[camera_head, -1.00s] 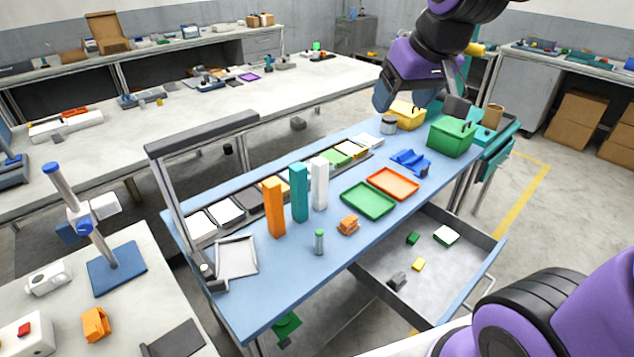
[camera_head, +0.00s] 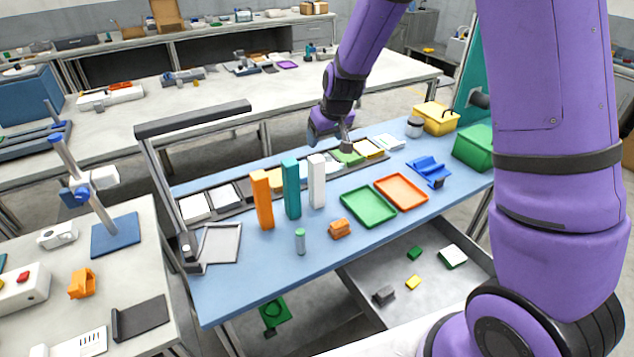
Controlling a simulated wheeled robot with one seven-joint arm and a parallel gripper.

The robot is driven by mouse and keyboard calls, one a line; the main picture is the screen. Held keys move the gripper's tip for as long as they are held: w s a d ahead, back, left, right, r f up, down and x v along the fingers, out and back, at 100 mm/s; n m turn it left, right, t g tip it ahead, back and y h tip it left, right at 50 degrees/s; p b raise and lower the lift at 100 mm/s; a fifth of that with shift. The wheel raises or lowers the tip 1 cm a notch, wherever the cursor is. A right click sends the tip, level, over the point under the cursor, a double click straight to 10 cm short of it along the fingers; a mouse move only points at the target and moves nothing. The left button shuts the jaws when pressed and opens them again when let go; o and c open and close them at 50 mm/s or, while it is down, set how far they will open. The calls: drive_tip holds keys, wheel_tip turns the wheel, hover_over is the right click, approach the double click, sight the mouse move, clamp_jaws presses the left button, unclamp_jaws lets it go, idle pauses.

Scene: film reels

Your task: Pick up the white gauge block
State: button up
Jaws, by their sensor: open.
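A tall white block (camera_head: 317,182), the likely white gauge block, stands upright on the blue bench (camera_head: 245,290). It is at the right end of a row with a teal block (camera_head: 291,188) and an orange block (camera_head: 262,199). My gripper (camera_head: 333,140) is open, above the back of the bench, up and slightly right of the white block's top in the picture. It appears apart from the block. The exact gap and the fingertips are hard to make out. A small white-topped block (camera_head: 452,256) also lies in the open drawer (camera_head: 375,265).
A green tray (camera_head: 368,207), an orange tray (camera_head: 401,192) and a small orange part (camera_head: 340,229) lie to the right and front. A green-topped cylinder (camera_head: 300,241) stands in front. A lamp-like frame (camera_head: 193,125) rises at left. Bins stand at the far right.

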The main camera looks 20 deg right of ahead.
sight(317, 159)
drive_tip(key=x, duration=0.6)
drive_tip(key=shift+w+f, duration=0.1)
drive_tip(key=shift+f, duration=0.1)
drive_tip(key=shift+a+x, duration=0.2)
drive_tip(key=shift+x, duration=2.45)
drive_tip(key=shift+c, duration=0.2)
clamp_jaws()
